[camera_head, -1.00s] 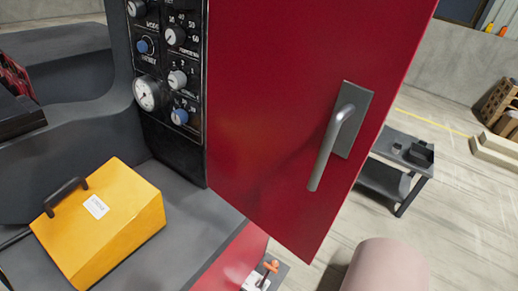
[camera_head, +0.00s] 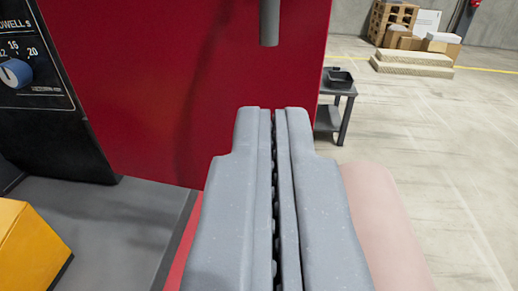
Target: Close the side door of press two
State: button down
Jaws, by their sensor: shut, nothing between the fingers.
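The red side door (camera_head: 140,100) of the press stands open and fills the upper left and middle of the view. The lower end of its grey handle (camera_head: 269,22) shows at the top edge; the rest of the handle is cut off. My gripper (camera_head: 272,112) is shut and empty. Its fingertips appear in front of the lower part of the door, below the handle in the picture. I cannot tell whether they touch the door. The black control panel (camera_head: 30,55) of the press, with a blue knob, is left of the door.
A yellow box (camera_head: 28,245) sits on the grey surface (camera_head: 105,225) at lower left. A pinkish rounded shape (camera_head: 385,225) is close on the right. A dark cart (camera_head: 335,100) stands behind the door's right edge. Pallets and boxes (camera_head: 410,40) are far back. The floor at right is clear.

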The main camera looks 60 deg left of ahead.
aim_at(269, 45)
jog(key=shift+p+x, duration=0.5)
jog(key=shift+x, duration=4.35)
jog(key=shift+a, duration=0.1)
